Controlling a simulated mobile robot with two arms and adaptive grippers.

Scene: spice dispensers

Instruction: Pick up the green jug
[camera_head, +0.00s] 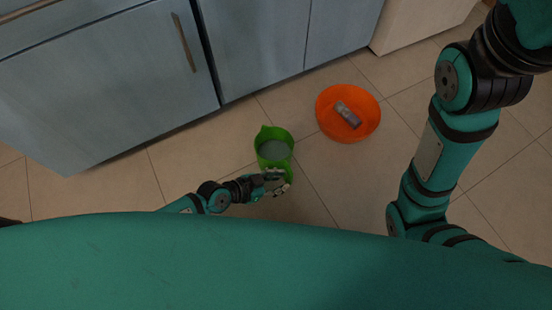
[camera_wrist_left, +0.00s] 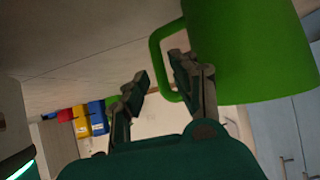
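The green jug (camera_head: 264,134) stands on the tiled floor in the head view, its open top showing a grey-green inside. Its handle is on the near side, partly hidden by my left gripper (camera_head: 282,181). In the left wrist view the jug (camera_wrist_left: 250,50) fills the upper right, with its loop handle (camera_wrist_left: 155,50) to the left. My left gripper (camera_wrist_left: 159,68) is open there, one finger on each side of the handle's outer bar. I cannot tell whether either finger touches it. My right arm rises at the right of the head view; its gripper is out of view.
An orange bowl (camera_head: 326,111) with a grey object (camera_head: 348,115) in it stands right of the jug. Blue-grey cabinets (camera_head: 110,80) line the back. Floor left of the jug is clear. Several coloured containers (camera_wrist_left: 97,117) show in the left wrist view's background.

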